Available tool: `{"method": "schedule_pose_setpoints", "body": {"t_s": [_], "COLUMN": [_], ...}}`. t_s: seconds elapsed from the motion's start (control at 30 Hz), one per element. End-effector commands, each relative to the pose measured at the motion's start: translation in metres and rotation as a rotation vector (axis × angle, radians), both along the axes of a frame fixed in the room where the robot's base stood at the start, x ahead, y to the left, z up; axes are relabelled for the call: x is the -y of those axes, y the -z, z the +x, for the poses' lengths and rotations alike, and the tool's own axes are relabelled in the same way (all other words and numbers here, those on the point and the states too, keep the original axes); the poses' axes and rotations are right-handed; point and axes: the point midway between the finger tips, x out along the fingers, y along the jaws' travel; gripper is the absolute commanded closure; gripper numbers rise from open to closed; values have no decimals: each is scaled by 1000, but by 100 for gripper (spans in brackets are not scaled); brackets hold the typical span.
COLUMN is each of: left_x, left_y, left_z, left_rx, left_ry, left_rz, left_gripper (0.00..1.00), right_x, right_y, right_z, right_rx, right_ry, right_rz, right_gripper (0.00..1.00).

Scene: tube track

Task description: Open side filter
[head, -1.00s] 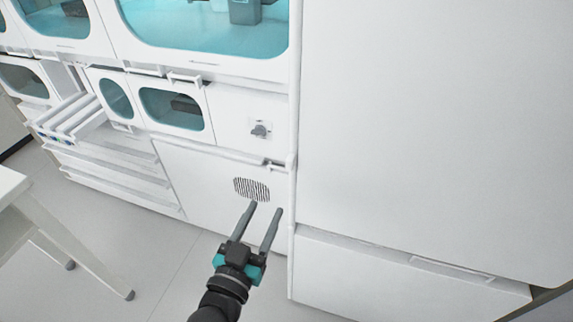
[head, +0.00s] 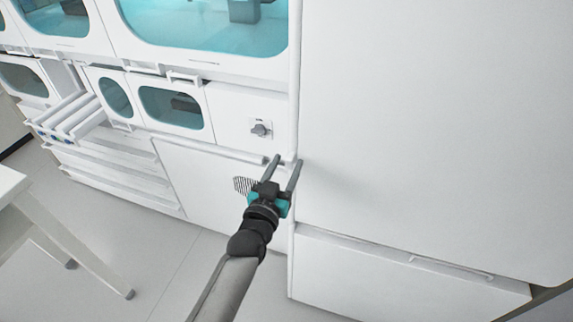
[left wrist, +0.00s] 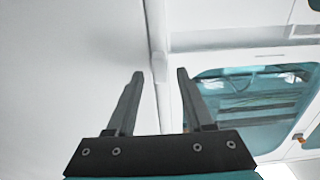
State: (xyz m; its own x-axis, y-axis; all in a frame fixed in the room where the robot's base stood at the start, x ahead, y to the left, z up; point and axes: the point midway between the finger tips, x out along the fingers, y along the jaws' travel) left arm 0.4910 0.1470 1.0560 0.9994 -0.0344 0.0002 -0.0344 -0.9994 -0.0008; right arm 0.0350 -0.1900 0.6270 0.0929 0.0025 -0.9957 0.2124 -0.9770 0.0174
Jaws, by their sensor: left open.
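A white lower panel (head: 205,185) with a dark slotted vent (head: 243,186) is on the front of the white cabinet in the head view; I cannot tell for sure which part is the side filter. My left gripper (head: 285,160) is open and empty in front of the panel's upper right corner, by the vertical edge post (head: 295,90). Its arm and fingers hide part of the panel and vent. In the left wrist view, the open fingers (left wrist: 160,74) stand either side of a white vertical edge (left wrist: 158,40); I cannot tell whether they touch it. My right gripper is not in view.
A grey knob (head: 261,129) is above the panel. Small windowed doors (head: 172,108) and pulled-out drawers (head: 75,112) are at the left. A large smooth white wall (head: 430,120) fills the right. A white table (head: 12,185) stands at lower left; floor between is clear.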

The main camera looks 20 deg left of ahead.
Motion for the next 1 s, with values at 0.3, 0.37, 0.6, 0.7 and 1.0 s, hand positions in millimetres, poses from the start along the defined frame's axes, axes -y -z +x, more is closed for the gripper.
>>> {"method": "schedule_pose_setpoints", "body": {"t_s": [0.3,0.37,0.6,0.7,1.0], "left_x": [0,0,0,0,0], "left_y": [0,0,0,0,0], "left_z": [5,5,5,5,5], "left_rx": [-1,-1,0,0,0], "left_ry": [0,0,0,0,0], "left_rz": [-1,-1,-1,-1,-1], "left_gripper": [48,48,72,84,100], "right_x": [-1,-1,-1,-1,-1], "right_y": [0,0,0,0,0], "right_z": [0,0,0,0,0], "right_rx": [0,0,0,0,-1], "right_ry": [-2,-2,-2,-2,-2], "right_rz": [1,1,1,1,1], "right_gripper": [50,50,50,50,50]}}
